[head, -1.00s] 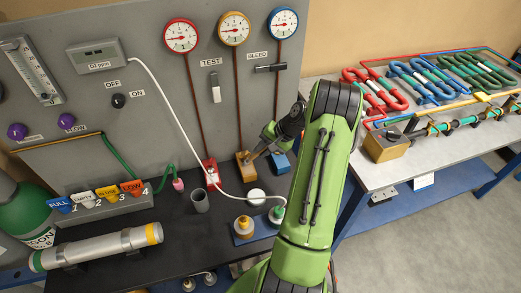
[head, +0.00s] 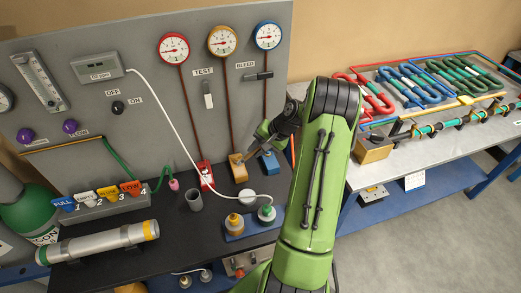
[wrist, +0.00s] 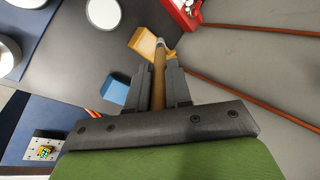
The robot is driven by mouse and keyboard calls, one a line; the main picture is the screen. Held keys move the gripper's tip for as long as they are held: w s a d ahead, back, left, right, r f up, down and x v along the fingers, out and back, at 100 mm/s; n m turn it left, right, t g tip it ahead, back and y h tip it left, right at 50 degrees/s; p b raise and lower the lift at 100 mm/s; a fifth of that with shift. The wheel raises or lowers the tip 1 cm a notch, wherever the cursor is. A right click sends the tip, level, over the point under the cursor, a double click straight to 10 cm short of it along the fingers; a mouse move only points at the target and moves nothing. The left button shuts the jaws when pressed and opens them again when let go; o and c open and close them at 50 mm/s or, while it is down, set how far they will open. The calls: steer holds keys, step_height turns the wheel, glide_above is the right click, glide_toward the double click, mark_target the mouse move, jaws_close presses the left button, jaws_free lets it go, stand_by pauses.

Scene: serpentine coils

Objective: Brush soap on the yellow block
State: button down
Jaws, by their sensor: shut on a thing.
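The yellow block (head: 238,168) stands on the black bench at the foot of the middle gauge's line; it also shows in the wrist view (wrist: 143,42). My gripper (head: 265,139) is shut on a brush (wrist: 158,78) with a brown handle, seen between the fingers in the wrist view (wrist: 160,92). The brush tip is beside the yellow block's right side in the wrist view; I cannot tell if it touches. A round white-topped dish (head: 249,198) stands in front of the block. I cannot make out soap on the block.
A red block (head: 205,175) is left of the yellow block and a blue block (head: 269,164) is right of it. A grey cup (head: 194,200) and a blue tray (head: 235,229) with bottles stand nearby. The gauge panel (head: 140,75) rises behind.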

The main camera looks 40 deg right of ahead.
steer(key=shift+d+r+p, duration=0.1)
steer(key=shift+r+p, duration=0.5)
steer(key=shift+r, duration=0.55)
steer(key=shift+f, duration=0.1)
